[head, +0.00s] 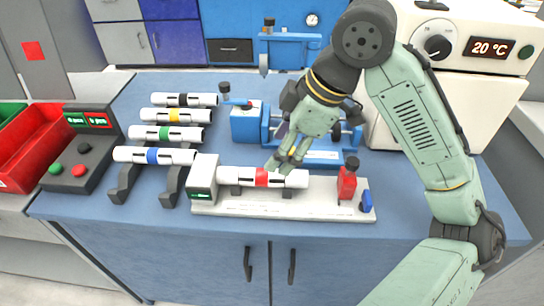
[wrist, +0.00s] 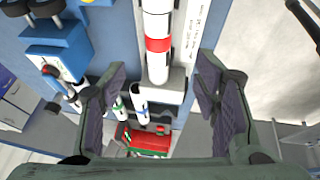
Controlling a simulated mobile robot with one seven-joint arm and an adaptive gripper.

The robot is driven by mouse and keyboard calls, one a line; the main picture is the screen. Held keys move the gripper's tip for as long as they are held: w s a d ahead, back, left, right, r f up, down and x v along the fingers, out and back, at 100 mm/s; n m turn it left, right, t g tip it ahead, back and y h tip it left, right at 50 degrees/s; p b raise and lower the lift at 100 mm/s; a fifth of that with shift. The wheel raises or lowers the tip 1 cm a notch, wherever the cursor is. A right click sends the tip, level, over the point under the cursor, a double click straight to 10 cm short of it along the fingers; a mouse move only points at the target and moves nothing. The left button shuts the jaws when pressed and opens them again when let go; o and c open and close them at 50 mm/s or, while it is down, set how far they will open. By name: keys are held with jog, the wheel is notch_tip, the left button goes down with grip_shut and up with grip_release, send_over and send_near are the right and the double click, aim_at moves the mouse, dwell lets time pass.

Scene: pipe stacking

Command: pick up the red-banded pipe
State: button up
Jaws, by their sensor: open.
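The red-banded pipe (head: 262,178) is white with a red band and lies level in a white fixture (head: 320,207) at the front of the bench. In the wrist view the pipe (wrist: 158,46) runs upright through the upper middle, between the directions of my two fingers. My gripper (head: 280,165) is just behind and above the pipe, to the right of the band in the head view. In the wrist view my gripper (wrist: 160,100) has its fingers wide apart with nothing between them. Whether a finger touches the pipe cannot be told.
Several pipes with black, yellow, green (head: 166,133) and blue (head: 155,156) bands lie on a rack at left. A blue vise-like machine (head: 250,124) stands behind the fixture. A red clamp (head: 347,182) is at the fixture's right end. The bench's right front is clear.

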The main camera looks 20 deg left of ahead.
aim_at(264, 173)
jog(key=shift+w+d+f, duration=0.1)
jog(key=shift+w+f, duration=0.15)
jog(key=x, duration=0.4)
jog(key=shift+s+f, duration=0.2)
jog(key=shift+s, duration=0.05)
jog(key=shift+w+p+x, duration=0.2)
jog(key=shift+p+x, duration=0.5)
jog(key=shift+x, duration=2.3)
jog(key=shift+c, duration=0.6)
jog(key=shift+r, duration=0.1)
grip_shut()
